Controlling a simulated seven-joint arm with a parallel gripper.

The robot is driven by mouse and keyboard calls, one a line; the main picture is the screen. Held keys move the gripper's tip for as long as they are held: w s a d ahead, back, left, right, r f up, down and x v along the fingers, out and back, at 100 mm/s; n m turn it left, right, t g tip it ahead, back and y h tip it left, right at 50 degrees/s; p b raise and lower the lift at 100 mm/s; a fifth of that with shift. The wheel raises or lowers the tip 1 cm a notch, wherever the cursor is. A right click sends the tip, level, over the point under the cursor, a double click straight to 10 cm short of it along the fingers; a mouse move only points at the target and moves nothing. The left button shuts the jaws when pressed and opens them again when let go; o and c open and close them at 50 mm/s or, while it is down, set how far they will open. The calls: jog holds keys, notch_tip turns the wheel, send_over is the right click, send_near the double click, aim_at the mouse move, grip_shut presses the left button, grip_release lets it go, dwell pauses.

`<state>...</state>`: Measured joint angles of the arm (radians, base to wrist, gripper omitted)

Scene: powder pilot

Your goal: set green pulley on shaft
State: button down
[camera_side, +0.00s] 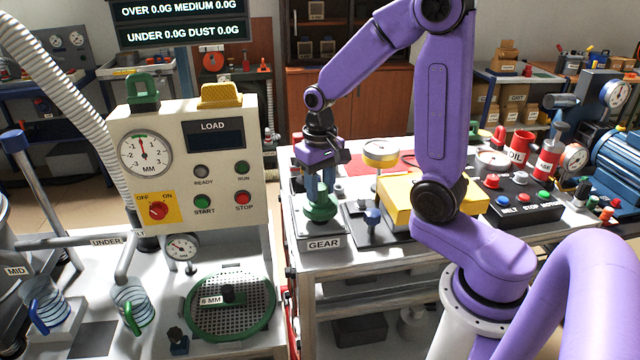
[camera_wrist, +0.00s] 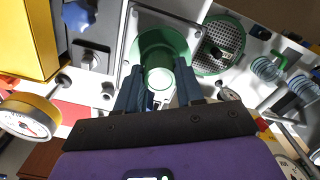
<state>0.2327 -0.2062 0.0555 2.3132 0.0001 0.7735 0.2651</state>
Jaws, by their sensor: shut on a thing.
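The green pulley (camera_side: 320,208) is a round, stepped piece, upright at or just above the grey plate behind the GEAR label. I cannot tell whether it touches the plate. My gripper (camera_side: 320,190) points down from above and is shut on the pulley's upper part. In the wrist view the pulley (camera_wrist: 163,45) shows its wide green flange and paler hub between the two dark fingers of my gripper (camera_wrist: 160,90). I cannot make out a shaft for certain in either view.
A yellow block (camera_side: 400,195) and a blue knob (camera_side: 373,216) stand right of the pulley. A gauge on a yellow-ringed body (camera_side: 381,152) is behind. The white LOAD panel (camera_side: 205,150) and green sieve (camera_side: 230,308) are left. A blue motor (camera_side: 618,150) stands far right.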

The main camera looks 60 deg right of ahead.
aim_at(320, 187)
jog(key=shift+f, duration=0.35)
dwell(0.3)
jog(key=c, duration=0.6)
grip_release()
notch_tip(320, 187, up, 17)
jog(key=s+a+f+n, duration=0.6)
jog(key=s+a+n, duration=0.1)
jog(key=a+n, duration=0.1)
jog(key=shift+s+a+f+n, duration=0.15)
jog(key=shift+s+f+n, duration=1.1)
jog(key=shift+s, duration=1.2)
jog(key=shift+s+a+f+n, duration=0.2)
jog(key=shift+s+f+n, duration=1.05)
jog(key=shift+s, duration=1.15)
jog(key=shift+s+a+f+n, duration=0.15)
jog(key=shift+s+f+n, duration=1.1)
jog(key=shift+s, duration=1.2)
jog(key=shift+r+n, duration=0.25)
jog(key=shift+r, duration=0.1)
